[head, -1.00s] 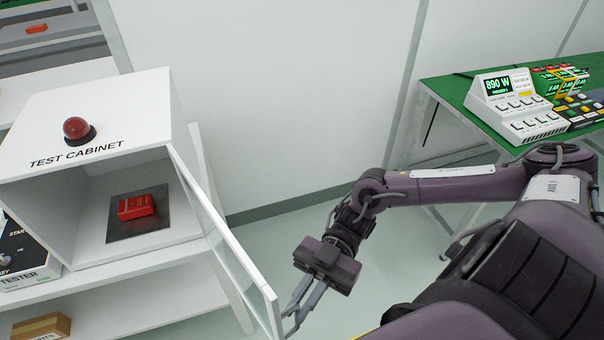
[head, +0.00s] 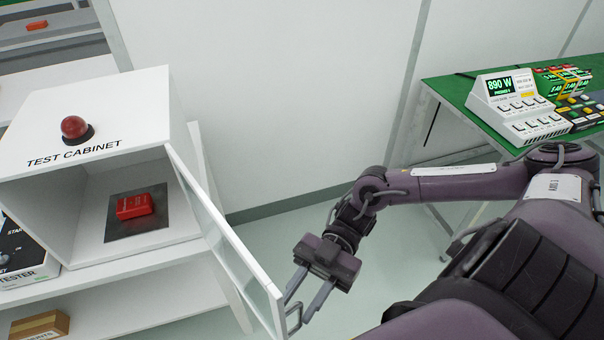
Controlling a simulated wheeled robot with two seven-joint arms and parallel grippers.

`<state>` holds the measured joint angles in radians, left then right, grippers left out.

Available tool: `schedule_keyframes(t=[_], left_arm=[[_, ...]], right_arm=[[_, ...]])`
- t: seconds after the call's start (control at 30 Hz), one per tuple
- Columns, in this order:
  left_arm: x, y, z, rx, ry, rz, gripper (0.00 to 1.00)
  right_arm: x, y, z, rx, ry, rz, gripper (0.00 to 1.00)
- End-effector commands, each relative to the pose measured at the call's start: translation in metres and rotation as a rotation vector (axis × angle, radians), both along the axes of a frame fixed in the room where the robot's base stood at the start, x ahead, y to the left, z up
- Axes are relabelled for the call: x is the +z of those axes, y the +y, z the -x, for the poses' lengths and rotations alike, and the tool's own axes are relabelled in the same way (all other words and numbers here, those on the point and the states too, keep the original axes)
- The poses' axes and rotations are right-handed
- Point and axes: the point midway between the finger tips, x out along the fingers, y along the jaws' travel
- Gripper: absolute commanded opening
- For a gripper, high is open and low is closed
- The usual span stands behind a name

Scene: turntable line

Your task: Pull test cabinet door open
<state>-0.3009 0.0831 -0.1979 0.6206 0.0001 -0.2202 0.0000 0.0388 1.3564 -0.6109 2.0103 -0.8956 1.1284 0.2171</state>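The white test cabinet (head: 120,90) stands at the left with its front open. Its door (head: 228,245), a white frame with a clear pane, is hinged at the cabinet's right edge and stands swung wide outward. A grey loop handle (head: 294,319) is on the outer face near the door's free edge. My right gripper (head: 298,309) is at this handle with its two fingers spread, one to each side of it. No grip on the handle shows. A red block (head: 135,206) lies on a dark plate inside the cabinet. My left gripper is out of view.
A red dome lamp (head: 75,129) sits on the cabinet top. A tester box (head: 22,250) stands left of it, and a cardboard box (head: 40,326) lies on the shelf below. A green table (head: 455,92) with a meter is at the right. Floor between is clear.

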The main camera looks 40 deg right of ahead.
Motion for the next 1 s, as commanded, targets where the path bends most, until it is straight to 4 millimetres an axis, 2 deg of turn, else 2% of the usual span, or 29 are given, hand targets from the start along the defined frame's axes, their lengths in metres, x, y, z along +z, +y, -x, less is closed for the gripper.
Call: schedule_keyframes(t=[0.17,0.4,0.53,0.7,1.0], left_arm=[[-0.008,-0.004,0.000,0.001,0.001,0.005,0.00],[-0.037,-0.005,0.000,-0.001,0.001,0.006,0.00],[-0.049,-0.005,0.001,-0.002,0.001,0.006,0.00],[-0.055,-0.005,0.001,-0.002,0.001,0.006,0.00],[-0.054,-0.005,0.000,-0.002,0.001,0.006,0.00]], right_arm=[[-0.003,-0.011,-0.003,0.001,0.001,0.003,0.30],[-0.007,-0.052,-0.019,-0.002,-0.003,0.005,0.30],[-0.006,-0.065,-0.023,0.001,-0.001,0.004,0.30],[-0.002,-0.073,-0.026,0.000,-0.001,0.002,0.30],[0.000,-0.074,-0.026,0.000,0.000,0.000,0.30]])
